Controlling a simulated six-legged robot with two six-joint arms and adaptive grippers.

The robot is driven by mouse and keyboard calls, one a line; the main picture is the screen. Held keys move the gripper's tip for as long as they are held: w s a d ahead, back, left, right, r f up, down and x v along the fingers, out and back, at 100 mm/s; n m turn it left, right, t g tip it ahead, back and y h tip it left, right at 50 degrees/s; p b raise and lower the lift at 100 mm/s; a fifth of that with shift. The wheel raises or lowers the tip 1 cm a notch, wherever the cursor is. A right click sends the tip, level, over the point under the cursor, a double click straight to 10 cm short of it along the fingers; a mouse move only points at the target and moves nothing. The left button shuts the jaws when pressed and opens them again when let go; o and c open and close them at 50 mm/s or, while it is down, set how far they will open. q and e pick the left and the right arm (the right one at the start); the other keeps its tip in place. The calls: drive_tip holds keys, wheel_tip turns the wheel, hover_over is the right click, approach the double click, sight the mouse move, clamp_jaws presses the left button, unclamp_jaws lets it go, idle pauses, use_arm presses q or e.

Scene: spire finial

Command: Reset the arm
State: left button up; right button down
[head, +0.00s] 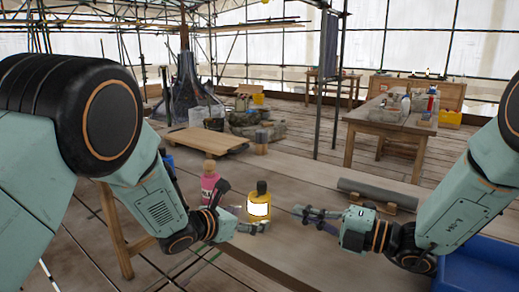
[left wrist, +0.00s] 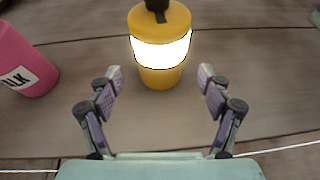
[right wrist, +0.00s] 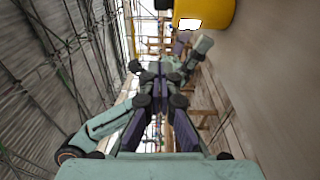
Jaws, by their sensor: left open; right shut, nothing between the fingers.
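A yellow lantern (head: 258,206) with a glowing white band stands upright on the wooden bench top. It also shows in the left wrist view (left wrist: 160,50), and partly at the top of the right wrist view (right wrist: 212,10). My left gripper (head: 243,211) is open, with its fingers spread on the near side of the lantern and nothing between them. In the left wrist view its fingertips (left wrist: 160,78) are apart and short of the lantern. My right gripper (head: 312,215) is shut and empty, to the right of the lantern and apart from it.
A pink chalk bottle (head: 208,186) stands left of the lantern, close to my left gripper. A dark grey roll (head: 378,194) lies on wooden supports behind the right gripper. A blue bin (head: 478,268) is at the lower right. A worktable (head: 400,128) stands farther back.

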use_arm(q)
drive_tip(key=x, duration=0.4)
drive_tip(key=shift+w+d+f, duration=0.15)
drive_tip(key=shift+w+d, duration=0.2)
drive_tip(key=shift+w, duration=0.05)
use_arm(e)
drive_tip(key=s+a+x, duration=0.1)
drive_tip(key=x, duration=0.9)
drive_tip(key=s+d+r+n+g+y, duration=0.1)
drive_tip(key=s+d+n+g, duration=0.1)
drive_tip(key=s+d, duration=0.3)
drive_tip(key=shift+s+d+n, duration=0.25)
drive_tip(key=shift+d+n, duration=0.25)
drive_tip(key=shift+d, duration=0.3)
